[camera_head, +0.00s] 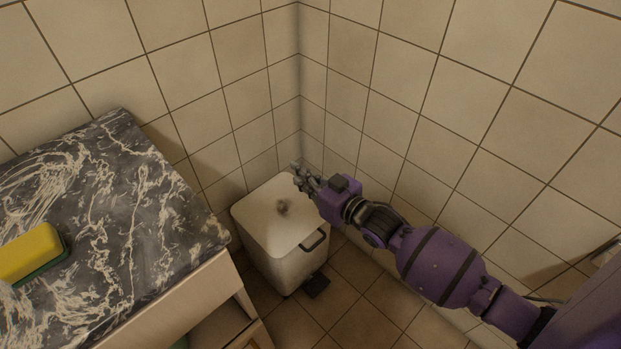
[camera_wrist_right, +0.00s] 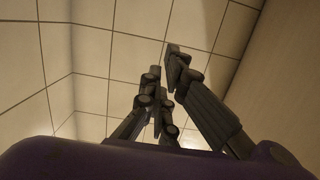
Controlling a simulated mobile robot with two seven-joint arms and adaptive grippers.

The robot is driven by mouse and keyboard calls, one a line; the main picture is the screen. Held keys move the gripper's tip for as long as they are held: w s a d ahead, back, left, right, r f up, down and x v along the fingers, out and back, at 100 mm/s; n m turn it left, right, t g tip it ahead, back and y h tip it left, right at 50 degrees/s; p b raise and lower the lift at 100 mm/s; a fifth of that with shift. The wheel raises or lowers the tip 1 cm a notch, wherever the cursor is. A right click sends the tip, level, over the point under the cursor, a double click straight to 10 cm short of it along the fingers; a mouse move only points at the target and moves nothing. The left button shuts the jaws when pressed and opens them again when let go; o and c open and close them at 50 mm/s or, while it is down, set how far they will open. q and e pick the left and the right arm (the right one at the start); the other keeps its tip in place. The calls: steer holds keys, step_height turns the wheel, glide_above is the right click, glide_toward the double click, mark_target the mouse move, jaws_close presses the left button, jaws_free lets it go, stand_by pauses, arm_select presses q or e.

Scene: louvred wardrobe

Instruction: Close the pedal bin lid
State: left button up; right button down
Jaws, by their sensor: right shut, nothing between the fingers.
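The white pedal bin (camera_head: 287,264) stands in the tiled corner in the head view. Its lid (camera_head: 272,218) lies down flat on the body, with a dark smudge near its middle. A dark handle (camera_head: 314,241) is on its front and a dark pedal (camera_head: 316,286) is at its foot. My right gripper (camera_head: 299,173) is shut and empty, over the lid's back right corner; I cannot tell whether it touches. In the right wrist view, the fingers (camera_wrist_right: 168,75) show against wall tiles and the bin is out of sight. My left gripper is not in view.
A dark marbled counter (camera_head: 118,190) stands left of the bin, with a yellow and green sponge (camera_head: 30,254) on it. Tiled walls (camera_head: 395,85) close in behind and to the right. Brown floor tiles (camera_head: 352,314) in front of the bin are clear.

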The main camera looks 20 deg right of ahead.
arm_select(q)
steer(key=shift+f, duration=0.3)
arm_select(e)
steer(key=shift+s+d+f, duration=0.15)
steer(key=shift+s+f, duration=0.2)
steer(key=shift+f, duration=0.2)
steer(key=shift+s+d+f, duration=0.1)
steer(key=shift+s+f, duration=0.2)
steer(key=shift+f, duration=0.25)
